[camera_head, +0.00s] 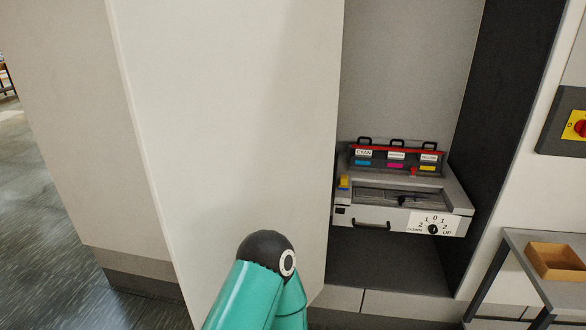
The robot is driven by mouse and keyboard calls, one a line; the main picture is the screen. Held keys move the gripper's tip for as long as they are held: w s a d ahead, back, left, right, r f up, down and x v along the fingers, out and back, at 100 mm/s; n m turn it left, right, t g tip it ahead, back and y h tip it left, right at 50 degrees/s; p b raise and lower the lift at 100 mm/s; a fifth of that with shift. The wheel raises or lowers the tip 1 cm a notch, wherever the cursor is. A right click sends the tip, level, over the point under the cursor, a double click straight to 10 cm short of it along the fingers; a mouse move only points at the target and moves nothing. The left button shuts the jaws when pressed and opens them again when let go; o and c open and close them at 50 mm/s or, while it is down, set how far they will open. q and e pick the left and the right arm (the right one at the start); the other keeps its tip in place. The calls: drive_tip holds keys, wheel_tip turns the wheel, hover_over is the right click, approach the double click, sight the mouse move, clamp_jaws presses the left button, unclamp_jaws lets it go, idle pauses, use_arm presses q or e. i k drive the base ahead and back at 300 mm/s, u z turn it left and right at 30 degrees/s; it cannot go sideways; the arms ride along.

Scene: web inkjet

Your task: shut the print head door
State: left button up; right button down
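The print head door seems to be the large pale panel (225,130) left of the cabinet opening. The door stands open, leaving the right part of the cabinet interior (405,65) exposed. I cannot tell which edge is hinged. Inside the opening sits the print head unit (400,190), with cyan, magenta and yellow modules under a red bar and a dial on its front. A teal link of my arm with a black joint rises at the bottom centre, in front of the door's lower part. Neither gripper is in view.
A small table (520,262) with a wooden tray (555,262) stands at the lower right. A yellow and red switch (577,126) is on the right wall. A dark side panel (515,110) borders the opening. Open floor (40,200) lies at the left.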

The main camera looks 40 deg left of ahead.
sight(233, 104)
drive_tip(key=u, duration=0.6)
drive_tip(key=i, duration=0.2)
drive_tip(key=z, duration=2.6)
drive_tip(key=k, duration=2.75)
drive_tip(key=u, duration=1.5)
drive_tip(key=i, duration=1.05)
drive_tip(key=u, duration=0.05)
